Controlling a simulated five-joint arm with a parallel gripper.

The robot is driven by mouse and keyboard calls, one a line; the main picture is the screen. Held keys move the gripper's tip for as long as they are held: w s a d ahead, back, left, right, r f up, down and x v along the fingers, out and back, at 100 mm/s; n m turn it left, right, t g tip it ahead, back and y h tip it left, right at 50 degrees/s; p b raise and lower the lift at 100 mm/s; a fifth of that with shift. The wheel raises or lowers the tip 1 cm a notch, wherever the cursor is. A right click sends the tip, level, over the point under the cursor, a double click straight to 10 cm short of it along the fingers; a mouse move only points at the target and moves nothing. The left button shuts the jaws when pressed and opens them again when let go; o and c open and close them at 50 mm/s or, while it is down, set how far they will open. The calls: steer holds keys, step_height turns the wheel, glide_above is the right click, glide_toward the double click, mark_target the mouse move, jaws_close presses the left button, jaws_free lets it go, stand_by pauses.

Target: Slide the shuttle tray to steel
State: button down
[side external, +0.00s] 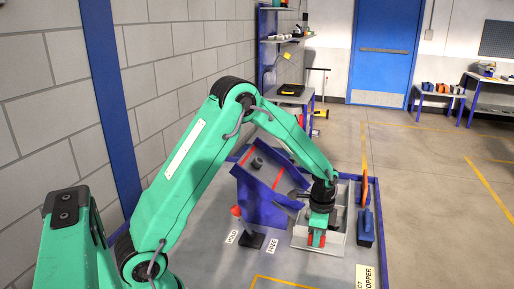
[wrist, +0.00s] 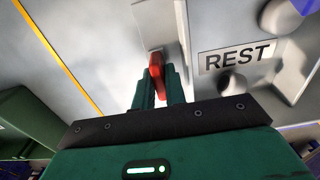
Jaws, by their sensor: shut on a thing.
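The light grey shuttle tray (side external: 300,239) sits on the bench top at the right of the side view, below the blue chute-like frame (side external: 262,188). My gripper (side external: 316,239) points down at the tray's front side. In the wrist view my gripper (wrist: 156,88) is shut on a red handle (wrist: 156,64), with a finger on each side of it. The handle stands against a pale grey surface. A REST label (wrist: 237,57) lies to the right of the handle. No label reading steel is legible. My wrist hides part of the tray's inside.
HOLD (side external: 232,237) and FREE (side external: 273,246) labels lie left of the tray, near a red-knobbed lever (side external: 237,211). A dark blue bin (side external: 365,228) and an orange upright piece (side external: 365,190) stand on the right. A partly cut-off yellowish label (side external: 365,277) lies in front.

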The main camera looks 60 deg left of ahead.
steer(key=s+d, duration=0.6)
steer(key=shift+s+d+r, duration=0.1)
steer(key=shift+s+d, duration=0.1)
steer(key=shift+d, duration=0.15)
steer(key=c, duration=1.7)
jaws_free()
steer(key=shift+a, duration=0.1)
steer(key=shift+r, duration=0.65)
step_height(320, 180, up, 6)
steer(key=shift+r, duration=0.25)
steer(key=shift+r, duration=0.1)
